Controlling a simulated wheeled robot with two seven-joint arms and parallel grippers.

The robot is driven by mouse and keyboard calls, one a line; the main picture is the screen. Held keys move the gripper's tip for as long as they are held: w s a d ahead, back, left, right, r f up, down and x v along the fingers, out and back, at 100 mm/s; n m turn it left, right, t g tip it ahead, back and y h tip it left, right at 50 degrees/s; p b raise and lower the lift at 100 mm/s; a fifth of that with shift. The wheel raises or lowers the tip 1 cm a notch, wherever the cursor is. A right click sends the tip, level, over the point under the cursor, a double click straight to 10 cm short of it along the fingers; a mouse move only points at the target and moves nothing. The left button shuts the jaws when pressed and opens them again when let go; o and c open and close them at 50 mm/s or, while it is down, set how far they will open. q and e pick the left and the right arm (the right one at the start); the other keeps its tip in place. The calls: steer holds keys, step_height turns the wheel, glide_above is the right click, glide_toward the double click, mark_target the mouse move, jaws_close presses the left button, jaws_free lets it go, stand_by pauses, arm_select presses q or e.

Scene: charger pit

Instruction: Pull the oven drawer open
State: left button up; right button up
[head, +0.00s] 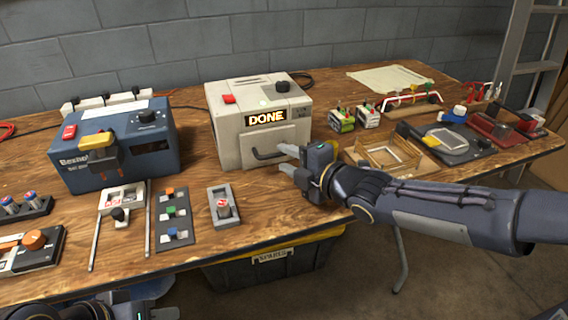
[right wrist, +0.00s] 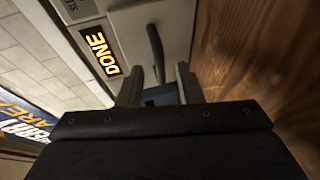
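The oven is a beige box (head: 235,105) with a lit DONE display at the back middle of the bench. Its drawer front, with a dark bar handle (head: 268,154), faces me and looks closed. My right gripper (head: 284,160) is just right of the handle, with its fingers apart. In the right wrist view, the handle (right wrist: 156,45) lies ahead of and between the open fingers (right wrist: 158,88). I cannot tell whether they touch it. My left gripper (head: 150,314) shows only partly at the bottom edge; its fingers are not clear.
A blue box (head: 120,145) with a yellow part stands left of the oven. A grey switch block (head: 223,207) and a colored button strip (head: 172,220) lie in front. A wooden frame (head: 385,155) and a dark device (head: 445,142) are at right, near my right arm.

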steer(key=shift+x, duration=0.8)
jaws_close()
